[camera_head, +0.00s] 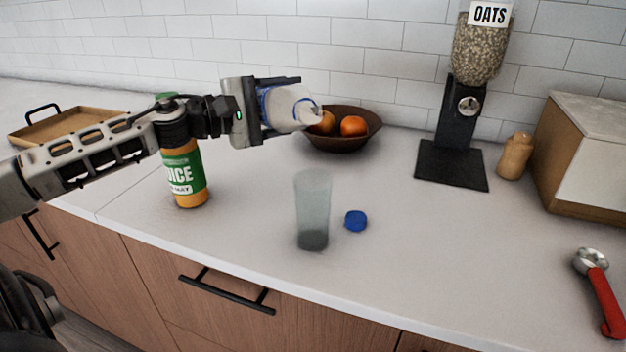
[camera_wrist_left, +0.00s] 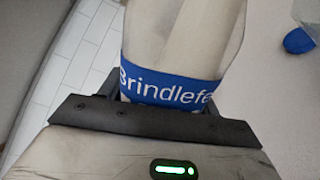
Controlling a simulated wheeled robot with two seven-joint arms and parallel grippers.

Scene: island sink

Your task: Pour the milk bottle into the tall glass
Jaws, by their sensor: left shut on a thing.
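The milk bottle (camera_head: 288,108) is white with a blue label band and lies tilted nearly sideways, its neck pointing right. My left gripper (camera_head: 268,108) is shut on it and holds it above the counter. In the left wrist view the bottle (camera_wrist_left: 185,40) shows its blue band with part of a name, between the jaws of the gripper (camera_wrist_left: 165,118). My right gripper is not in view.
A blue cap (camera_head: 356,221) lies right of the glass. A juice bottle (camera_head: 188,175) stands left, behind my left arm. A fruit bowl (camera_head: 345,143) is behind. An oats dispenser (camera_head: 452,165), shaker (camera_head: 515,156) and red-handled scoop (camera_head: 604,300) are right. A wooden tray (camera_head: 70,140) sits far left.

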